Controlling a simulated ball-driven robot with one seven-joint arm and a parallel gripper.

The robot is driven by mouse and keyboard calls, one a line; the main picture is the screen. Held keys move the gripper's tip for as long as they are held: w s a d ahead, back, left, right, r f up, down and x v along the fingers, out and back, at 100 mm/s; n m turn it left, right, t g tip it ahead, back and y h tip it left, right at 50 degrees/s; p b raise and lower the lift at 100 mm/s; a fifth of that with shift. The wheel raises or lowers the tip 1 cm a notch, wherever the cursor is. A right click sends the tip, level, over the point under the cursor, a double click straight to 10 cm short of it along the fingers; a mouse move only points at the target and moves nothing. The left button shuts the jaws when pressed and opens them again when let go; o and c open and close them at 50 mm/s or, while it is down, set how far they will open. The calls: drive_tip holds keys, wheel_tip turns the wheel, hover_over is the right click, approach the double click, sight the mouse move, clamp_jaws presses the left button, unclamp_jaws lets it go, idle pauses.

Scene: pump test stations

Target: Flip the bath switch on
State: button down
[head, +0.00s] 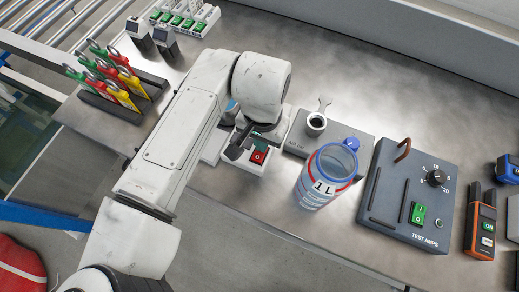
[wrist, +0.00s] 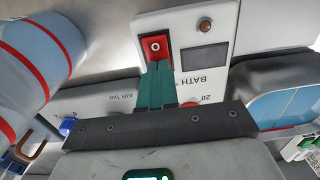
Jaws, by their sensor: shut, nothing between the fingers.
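The bath switch (wrist: 154,47) is a red rocker marked 0 on the white panel lettered BATH (wrist: 207,82). In the head view the red switch (head: 258,157) shows on a white box just beside my gripper (head: 262,139). In the wrist view my gripper (wrist: 157,68) has its teal fingers closed together and empty. Their tips overlap the near edge of the switch, and I cannot tell whether they touch it. The part of the switch under the fingertips is hidden. My arm hides much of the bath behind it in the head view.
A clear 1 L jug (head: 325,177) stands right of the switch, before a grey unit (head: 345,140). The TEST AMPS box (head: 400,235) is farther right, near an orange-black meter (head: 481,222). A clamp rack (head: 112,102) is at left. The bench's front edge runs close by.

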wheel_tip(320, 180, up, 7)
drive_tip(key=p, duration=0.6)
drive_tip(key=shift+p, duration=0.4)
drive_tip(key=shift+f, duration=0.1)
idle(0.5)
